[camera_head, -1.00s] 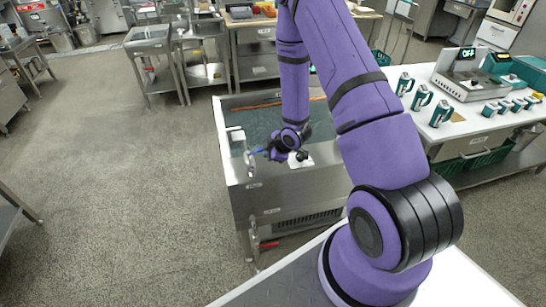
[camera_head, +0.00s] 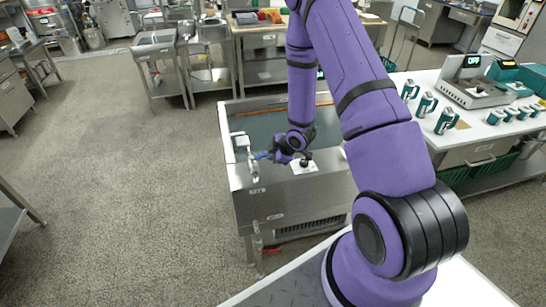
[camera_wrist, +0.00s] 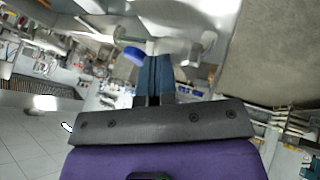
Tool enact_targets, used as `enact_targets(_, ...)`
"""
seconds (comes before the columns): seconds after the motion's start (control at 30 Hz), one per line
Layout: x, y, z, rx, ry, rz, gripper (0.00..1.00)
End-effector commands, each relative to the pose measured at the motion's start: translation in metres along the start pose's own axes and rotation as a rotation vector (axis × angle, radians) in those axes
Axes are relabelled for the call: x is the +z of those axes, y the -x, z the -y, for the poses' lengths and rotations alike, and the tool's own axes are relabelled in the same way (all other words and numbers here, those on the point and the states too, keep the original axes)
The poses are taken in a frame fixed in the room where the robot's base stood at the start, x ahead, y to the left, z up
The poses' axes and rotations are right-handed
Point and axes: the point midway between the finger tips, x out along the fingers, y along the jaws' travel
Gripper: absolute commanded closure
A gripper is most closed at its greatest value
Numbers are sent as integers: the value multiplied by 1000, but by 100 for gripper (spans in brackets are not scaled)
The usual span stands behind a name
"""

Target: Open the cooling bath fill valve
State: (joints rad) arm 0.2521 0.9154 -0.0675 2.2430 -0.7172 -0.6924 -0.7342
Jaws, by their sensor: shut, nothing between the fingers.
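The cooling bath (camera_head: 242,205) is a steel tank with liquid in it, in the middle of the head view. A silver fill tap (camera_head: 253,166) stands at its left front corner. In the wrist view the tap's metal body (camera_wrist: 185,47) is just beyond my fingertips. A bright blue piece, probably the valve handle (camera_wrist: 134,55), lies just left of the fingertips; I cannot tell whether they touch it. My gripper (camera_wrist: 153,62) is shut and empty, its fingers side by side. In the head view my gripper (camera_head: 264,156) is small beside the tap, and the contact is unclear.
A red-handled valve (camera_head: 271,250) sits low at the bath's front left. A dark knob on a white plate (camera_head: 305,160) is on the bath's front rim, close to my wrist. A white bench with green-handled jugs (camera_head: 427,104) stands at right. The floor at left is clear.

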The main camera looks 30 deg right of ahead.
Motion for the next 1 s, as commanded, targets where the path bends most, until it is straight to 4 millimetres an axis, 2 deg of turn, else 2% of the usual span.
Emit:
enact_targets(0.27,3,-2,-7,-33,65,-34,100)
enact_targets(0.87,7,-12,-30,-203,384,-203,100)
enact_targets(1.0,6,-14,-32,-201,378,-201,100)
